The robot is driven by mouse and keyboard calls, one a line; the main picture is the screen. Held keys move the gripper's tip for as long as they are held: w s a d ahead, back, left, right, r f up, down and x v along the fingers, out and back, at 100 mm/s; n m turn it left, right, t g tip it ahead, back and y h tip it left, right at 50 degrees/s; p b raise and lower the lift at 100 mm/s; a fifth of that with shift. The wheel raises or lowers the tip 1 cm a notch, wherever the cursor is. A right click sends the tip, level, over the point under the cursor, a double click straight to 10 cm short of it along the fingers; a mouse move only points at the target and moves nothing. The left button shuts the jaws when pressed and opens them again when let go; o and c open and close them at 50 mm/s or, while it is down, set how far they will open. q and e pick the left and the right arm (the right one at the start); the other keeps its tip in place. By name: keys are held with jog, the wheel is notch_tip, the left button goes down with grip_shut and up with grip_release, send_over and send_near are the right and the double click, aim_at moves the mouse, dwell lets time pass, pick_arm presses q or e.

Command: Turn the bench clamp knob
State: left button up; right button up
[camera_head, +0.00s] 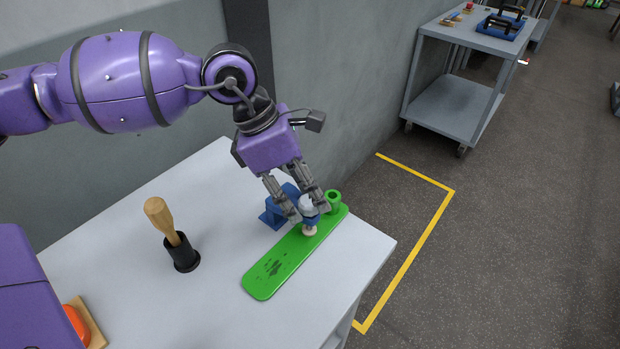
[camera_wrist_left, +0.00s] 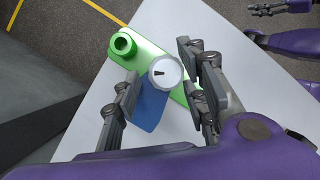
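The bench clamp is a blue body (camera_head: 272,217) at the edge of a green board; in the left wrist view its blue part (camera_wrist_left: 150,108) lies below the knob. Its round silver-white knob (camera_head: 307,201) has a black mark, plain in the left wrist view (camera_wrist_left: 165,73). My left gripper (camera_head: 309,211) points down over the clamp with its fingers apart, one on each side of the knob. In the left wrist view, I cannot tell if either finger touches it. My right gripper (camera_wrist_left: 265,9) shows small at the top right of the left wrist view; its opening is unclear.
The green board (camera_head: 268,272) carries a green ring (camera_head: 334,200) near the clamp. A wooden-handled tool (camera_head: 160,219) stands in a black holder (camera_head: 183,255) on the pale table (camera_head: 215,322). An orange button (camera_head: 76,325) is at the lower left. A grey wall runs behind.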

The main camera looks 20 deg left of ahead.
pick_arm(q)
jog(key=shift+f, duration=0.1)
grip_shut()
jog(key=shift+a+n+t, duration=0.1)
jog(key=shift+n+t, duration=0.2)
jog(key=shift+n, duration=0.4)
grip_release()
jog(key=shift+a, duration=0.1)
jog(key=v, duration=1.2)
